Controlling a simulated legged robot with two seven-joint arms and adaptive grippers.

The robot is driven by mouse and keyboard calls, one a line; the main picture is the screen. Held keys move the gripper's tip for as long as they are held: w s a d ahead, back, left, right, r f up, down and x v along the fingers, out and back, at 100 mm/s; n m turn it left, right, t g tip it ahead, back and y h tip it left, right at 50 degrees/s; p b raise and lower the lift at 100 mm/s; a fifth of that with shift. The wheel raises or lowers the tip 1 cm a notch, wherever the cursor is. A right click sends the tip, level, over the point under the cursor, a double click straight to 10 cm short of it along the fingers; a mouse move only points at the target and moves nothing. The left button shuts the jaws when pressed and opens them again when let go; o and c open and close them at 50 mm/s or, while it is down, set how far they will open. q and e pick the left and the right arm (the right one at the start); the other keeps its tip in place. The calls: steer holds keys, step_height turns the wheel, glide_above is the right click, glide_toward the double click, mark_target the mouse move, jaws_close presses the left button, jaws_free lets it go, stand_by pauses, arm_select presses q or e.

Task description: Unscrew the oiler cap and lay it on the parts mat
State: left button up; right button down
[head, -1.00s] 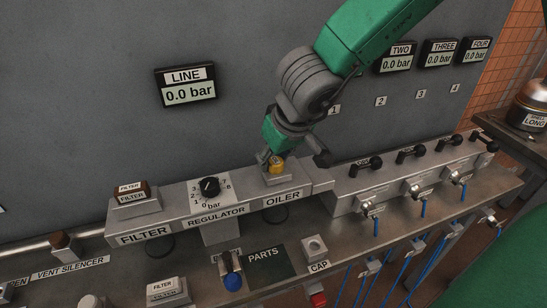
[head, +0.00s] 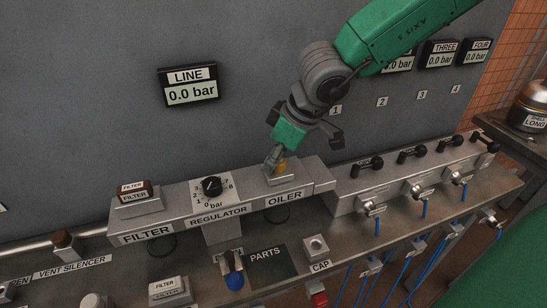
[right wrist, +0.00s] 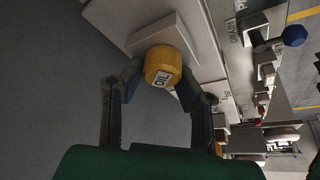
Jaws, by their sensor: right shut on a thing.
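The yellow oiler cap (head: 283,167) is at the top of the block labelled OILER, partly hidden by my gripper in the head view. In the right wrist view the cap (right wrist: 163,62) shows its OIL label between my fingers. My right gripper (head: 275,164) is shut on the cap, coming down from above. I cannot tell whether the cap is still touching the oiler block (head: 285,182). The dark parts mat (head: 270,263), marked PARTS, lies on the bench in front and is bare. My left gripper is not in view.
A regulator knob (head: 211,186) and a filter block (head: 135,203) stand left of the oiler. A small CAP block (head: 316,247) is right of the mat, a blue-ended part (head: 233,278) left of it. Black-handled valves (head: 412,152) line the right.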

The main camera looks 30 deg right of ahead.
steer(key=shift+s+f+n, duration=0.35)
steer(key=shift+s+n, duration=0.05)
steer(key=shift+n, duration=0.1)
steer(key=shift+g, duration=0.3)
steer(key=c, duration=1.1)
jaws_free()
steer(key=shift+c, duration=0.2)
steer(key=shift+r, duration=0.1)
steer(key=shift+w, duration=0.1)
steer(key=shift+w+d+m+h, duration=0.1)
steer(key=shift+d+m+h, duration=0.15)
steer(key=shift+m, duration=0.75)
steer(key=shift+w+a+r+m+t+h, duration=0.15)
steer(key=shift+a+m+t+h, duration=0.1)
steer(key=shift+m+t, duration=0.4)
steer(key=shift+m, duration=0.25)
